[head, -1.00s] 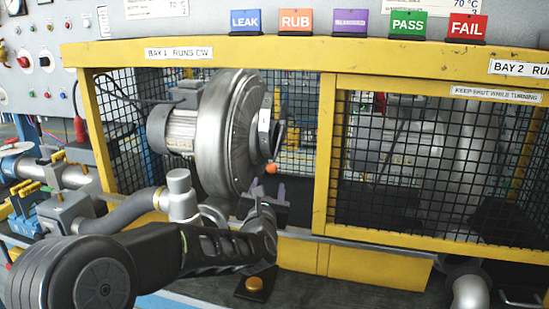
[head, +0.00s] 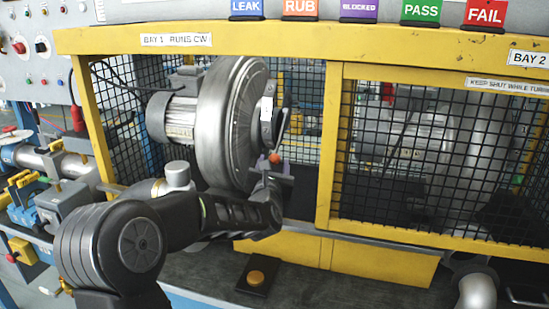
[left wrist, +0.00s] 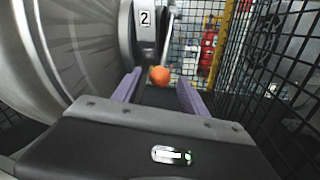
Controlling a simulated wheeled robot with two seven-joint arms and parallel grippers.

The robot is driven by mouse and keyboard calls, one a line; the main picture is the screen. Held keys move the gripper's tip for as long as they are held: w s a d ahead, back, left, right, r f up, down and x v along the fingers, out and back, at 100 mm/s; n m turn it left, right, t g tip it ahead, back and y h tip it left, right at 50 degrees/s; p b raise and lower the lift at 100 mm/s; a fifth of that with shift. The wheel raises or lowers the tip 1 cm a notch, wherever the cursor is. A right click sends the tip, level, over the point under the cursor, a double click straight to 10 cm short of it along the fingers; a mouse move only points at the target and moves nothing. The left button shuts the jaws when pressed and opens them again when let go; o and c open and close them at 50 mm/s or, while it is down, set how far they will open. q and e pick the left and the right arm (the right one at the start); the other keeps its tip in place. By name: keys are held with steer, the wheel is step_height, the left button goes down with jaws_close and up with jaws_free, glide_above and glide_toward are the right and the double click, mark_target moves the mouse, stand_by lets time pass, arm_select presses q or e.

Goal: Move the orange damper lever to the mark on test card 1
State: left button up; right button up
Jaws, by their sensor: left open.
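The orange damper lever knob (head: 276,158) is a round ball at the lower end of a thin lever, at the right side of the grey blower (head: 228,125) in bay 1. In the left wrist view the knob (left wrist: 159,75) shows between the fingertips, closer to the left one. My left gripper (head: 275,168) is open with its purple fingers at the knob. I cannot tell whether either finger touches it. A white plate reading "2" (left wrist: 146,20) is on the blower's outlet side. No test card 1 is readable.
A yellow frame (head: 323,150) and black mesh guard (head: 400,160) stand close to the right. Coloured tags, including PASS (head: 421,10) and FAIL (head: 485,13), line the top.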

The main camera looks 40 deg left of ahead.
arm_select(q)
steer(key=shift+x, duration=1.6)
steer(key=shift+c, duration=0.4)
jaws_close()
